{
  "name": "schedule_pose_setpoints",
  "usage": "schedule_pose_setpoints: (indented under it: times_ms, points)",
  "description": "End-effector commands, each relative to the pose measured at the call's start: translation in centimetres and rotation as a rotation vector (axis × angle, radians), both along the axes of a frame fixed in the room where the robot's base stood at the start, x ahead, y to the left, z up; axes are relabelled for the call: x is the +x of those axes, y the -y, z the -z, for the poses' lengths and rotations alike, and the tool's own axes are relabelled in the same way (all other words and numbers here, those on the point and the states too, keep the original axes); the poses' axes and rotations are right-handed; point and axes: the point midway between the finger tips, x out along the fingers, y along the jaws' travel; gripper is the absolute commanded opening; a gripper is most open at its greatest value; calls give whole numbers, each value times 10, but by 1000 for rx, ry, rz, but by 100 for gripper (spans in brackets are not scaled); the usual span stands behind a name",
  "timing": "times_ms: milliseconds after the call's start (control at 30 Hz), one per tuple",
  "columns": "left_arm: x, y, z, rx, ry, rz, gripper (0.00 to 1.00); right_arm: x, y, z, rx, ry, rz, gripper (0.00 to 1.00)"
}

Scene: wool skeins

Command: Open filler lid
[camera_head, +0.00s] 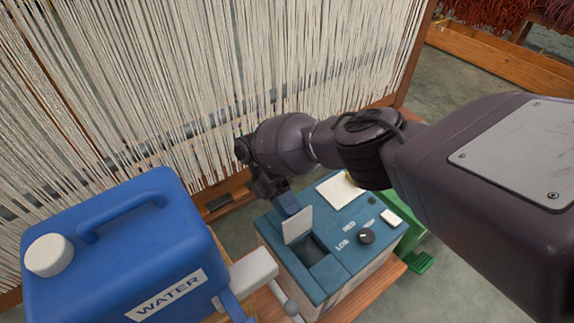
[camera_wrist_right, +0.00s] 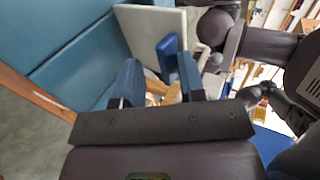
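The blue-topped machine (camera_head: 345,238) stands at centre with a dark rectangular opening in its top. Its pale filler lid (camera_head: 297,226) stands tilted up beside the opening. In the right wrist view the lid (camera_wrist_right: 150,30) is a pale panel with a blue tab (camera_wrist_right: 168,53) on it. My right gripper (camera_head: 283,198) is just behind the raised lid in the head view. Its two blue fingers (camera_wrist_right: 160,82) stand apart, with the lid and tab beyond them. Whether a finger touches the lid cannot be told. I cannot make out my left gripper.
A blue jug labelled WATER (camera_head: 125,250) with a white cap (camera_head: 49,255) stands at the left. A pale grey part (camera_head: 250,270) lies between jug and machine. A dial (camera_head: 366,236) sits on the machine's top. A loom with hanging white threads (camera_head: 200,80) stands behind.

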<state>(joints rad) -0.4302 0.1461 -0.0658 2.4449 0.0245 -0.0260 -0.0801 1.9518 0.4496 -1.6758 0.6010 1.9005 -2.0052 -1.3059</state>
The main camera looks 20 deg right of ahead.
Motion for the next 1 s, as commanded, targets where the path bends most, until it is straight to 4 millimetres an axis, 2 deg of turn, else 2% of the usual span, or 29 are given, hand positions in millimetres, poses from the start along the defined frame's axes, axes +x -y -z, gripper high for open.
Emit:
schedule_pose_setpoints:
  times_ms: [33, 200, 700, 800, 1000]
  points:
    - [-3, 2, 2, 4, -26, 10, 43, 1, 0, -14, 2, 6, -3, 35]
    - [-3, 4, 2, 23, -68, 21, 43, 4, 1, -53, -1, 12, -3, 35]
    - [-3, 8, 0, 63, -154, 44, 43, 5, 2, -153, -3, 13, -3, 35]
    - [-3, 9, -1, 68, -167, 47, 43, 5, 2, -169, -3, 12, -3, 35]
    - [-3, 9, 0, 75, -181, 49, 43, 4, 1, -189, -3, 8, -2, 35]
